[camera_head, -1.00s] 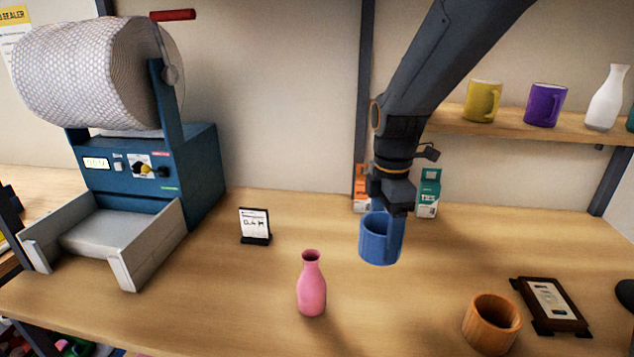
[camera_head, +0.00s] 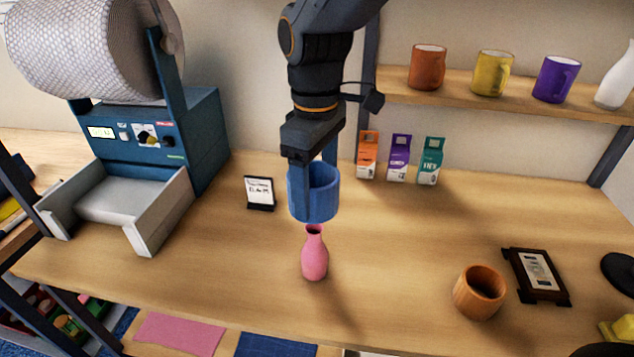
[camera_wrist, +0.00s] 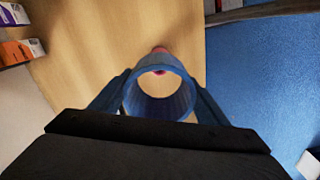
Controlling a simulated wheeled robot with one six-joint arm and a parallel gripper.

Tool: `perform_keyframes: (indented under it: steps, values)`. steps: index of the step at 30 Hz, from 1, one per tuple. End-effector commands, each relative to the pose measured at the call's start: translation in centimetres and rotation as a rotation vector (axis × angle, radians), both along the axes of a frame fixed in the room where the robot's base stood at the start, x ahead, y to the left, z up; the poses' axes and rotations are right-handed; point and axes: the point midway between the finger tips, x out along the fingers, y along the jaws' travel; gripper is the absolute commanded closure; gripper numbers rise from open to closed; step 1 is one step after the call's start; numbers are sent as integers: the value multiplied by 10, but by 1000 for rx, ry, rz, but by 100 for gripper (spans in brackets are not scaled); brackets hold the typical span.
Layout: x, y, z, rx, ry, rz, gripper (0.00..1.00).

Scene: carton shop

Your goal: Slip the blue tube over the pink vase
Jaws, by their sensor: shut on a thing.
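My gripper (camera_head: 314,190) is shut on the wall of the blue tube (camera_head: 316,200) and holds it upright above the table. The pink vase (camera_head: 315,259) stands upright on the table just below the tube in the head view, its rim close under the tube's lower edge. I cannot tell from the head view whether they overlap. In the wrist view I look through the open tube (camera_wrist: 165,108) between the fingers. A bit of the pink vase (camera_wrist: 159,49) shows past the tube's far edge, so the two look slightly off line.
A wooden cup (camera_head: 480,293) and a dark framed plaque (camera_head: 536,276) are at the right. A small sign (camera_head: 260,193) stands behind the vase, left. Several small boxes (camera_head: 398,160) line the back. The blue machine (camera_head: 207,140) fills the left.

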Motion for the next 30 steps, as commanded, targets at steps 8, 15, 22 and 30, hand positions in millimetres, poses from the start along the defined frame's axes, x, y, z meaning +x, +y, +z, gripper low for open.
perform_keyframes:
  steps: [8, 15, 22, 30]
  values:
    - [1, 0, -22, 0, 0, 1, 52]
    - [1, 0, -39, 0, 0, 1, 52]
    - [1, -1, -54, -1, 1, 1, 52]
    - [1, -1, -74, -1, 2, 1, 52]
